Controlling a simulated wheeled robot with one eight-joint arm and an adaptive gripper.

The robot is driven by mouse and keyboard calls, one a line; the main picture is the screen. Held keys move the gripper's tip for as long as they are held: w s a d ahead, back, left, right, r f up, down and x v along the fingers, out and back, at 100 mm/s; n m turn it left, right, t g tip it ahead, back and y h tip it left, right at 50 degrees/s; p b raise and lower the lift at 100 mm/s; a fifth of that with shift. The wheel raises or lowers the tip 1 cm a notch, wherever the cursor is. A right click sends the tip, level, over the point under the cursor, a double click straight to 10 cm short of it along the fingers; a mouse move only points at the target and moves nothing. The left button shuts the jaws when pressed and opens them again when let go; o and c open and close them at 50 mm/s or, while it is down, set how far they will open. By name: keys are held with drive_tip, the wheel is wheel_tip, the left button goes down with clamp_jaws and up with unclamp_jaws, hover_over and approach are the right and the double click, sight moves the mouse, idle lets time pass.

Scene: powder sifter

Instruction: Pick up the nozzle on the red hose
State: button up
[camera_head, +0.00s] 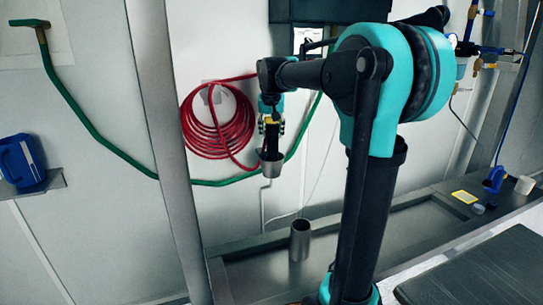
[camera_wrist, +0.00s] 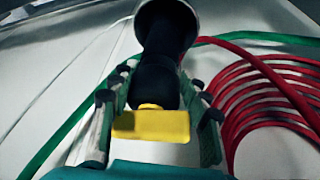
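The nozzle (camera_head: 271,168) has a grey metal cup-shaped end, a black body and a yellow part. In the head view it hangs cup-down in front of the wall, just below my gripper (camera_head: 271,126). In the wrist view the nozzle's black body (camera_wrist: 157,75) lies between the two fingers of my gripper (camera_wrist: 157,92), with the yellow block nearest the palm and the metal cup beyond. The fingers are close on both sides; whether they touch is unclear. The red hose (camera_head: 217,130) hangs coiled on the wall to the left and also shows in the wrist view (camera_wrist: 265,85).
A green hose (camera_head: 90,125) runs along the wall behind the nozzle. A grey post (camera_head: 160,130) stands left of the coil. A blue jug (camera_head: 20,162) sits on a shelf at the left.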

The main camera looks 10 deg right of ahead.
clamp_jaws()
drive_tip(key=shift+r, duration=0.1)
